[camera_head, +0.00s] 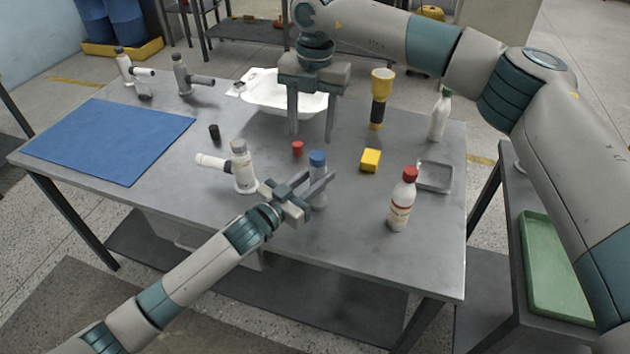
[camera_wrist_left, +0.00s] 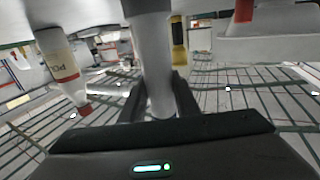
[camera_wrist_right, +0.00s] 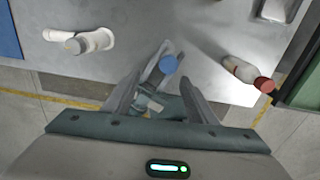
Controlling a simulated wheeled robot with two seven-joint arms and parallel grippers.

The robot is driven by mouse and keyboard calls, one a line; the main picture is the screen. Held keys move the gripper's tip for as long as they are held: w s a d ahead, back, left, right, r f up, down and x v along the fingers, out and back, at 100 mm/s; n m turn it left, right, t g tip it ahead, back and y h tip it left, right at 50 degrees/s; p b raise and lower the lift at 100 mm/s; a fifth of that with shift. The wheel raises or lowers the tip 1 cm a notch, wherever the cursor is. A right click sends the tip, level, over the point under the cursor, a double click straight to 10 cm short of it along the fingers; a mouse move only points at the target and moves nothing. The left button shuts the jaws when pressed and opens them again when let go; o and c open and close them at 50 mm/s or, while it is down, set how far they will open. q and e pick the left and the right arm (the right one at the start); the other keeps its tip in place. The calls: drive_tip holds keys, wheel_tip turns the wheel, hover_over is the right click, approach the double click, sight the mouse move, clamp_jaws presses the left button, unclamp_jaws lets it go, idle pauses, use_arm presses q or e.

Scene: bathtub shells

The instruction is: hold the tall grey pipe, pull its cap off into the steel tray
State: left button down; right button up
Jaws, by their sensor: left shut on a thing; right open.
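The tall grey pipe (camera_head: 318,172) stands upright near the table's front edge with a blue cap (camera_head: 317,158) on its top. My left gripper (camera_head: 317,188) is shut around the pipe below the cap. In the left wrist view the pipe (camera_wrist_left: 154,55) runs between the two fingers. My right gripper (camera_head: 313,138) is open and empty, pointing down, above and behind the cap. In the right wrist view the blue cap (camera_wrist_right: 168,64) shows beyond and between the open fingertips, apart from them. The steel tray (camera_head: 434,189) lies empty at the table's right side.
A white bottle with a red cap (camera_head: 401,205) stands between the pipe and the tray. A yellow block (camera_head: 370,160), a red piece (camera_head: 297,149) and a white branched pipe (camera_head: 243,172) are near. A flashlight (camera_head: 379,105) and white basin (camera_head: 270,92) stand behind. A blue mat (camera_head: 110,140) lies left.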

drive_tip(key=s+a+f+n+g+y, duration=0.15)
drive_tip(key=s+a+y, duration=0.3)
drive_tip(key=a, duration=0.65)
drive_tip(key=s+a+f+n+g+y, duration=0.15)
drive_tip(key=s+a+y, duration=0.3)
drive_tip(key=a, duration=0.55)
drive_tip(key=s+a+r+m+t+y, duration=0.45)
drive_tip(key=a+r+y, duration=0.45)
drive_tip(key=r+y, duration=0.25)
wheel_tip(320, 180, up, 3)
drive_tip(key=w+d+m+t, duration=0.1)
drive_tip(key=d+m+t, duration=0.2)
drive_tip(key=m+t, duration=0.25)
drive_tip(key=m+t+h, duration=1.3)
drive_tip(key=m+h, duration=0.6)
drive_tip(key=m, duration=0.4)
hover_over(317, 162)
drive_tip(key=s+a, duration=0.4)
drive_tip(key=a, duration=0.4)
wheel_tip(317, 162, down, 10)
drive_tip(key=s+d+f+m+g+h, duration=0.2)
drive_tip(key=d+f+m+g+h, duration=0.2)
drive_tip(key=d+f, duration=0.3)
wheel_tip(317, 162, down, 2)
drive_tip(key=shift+d+f, duration=0.15)
drive_tip(key=shift+f, duration=0.05)
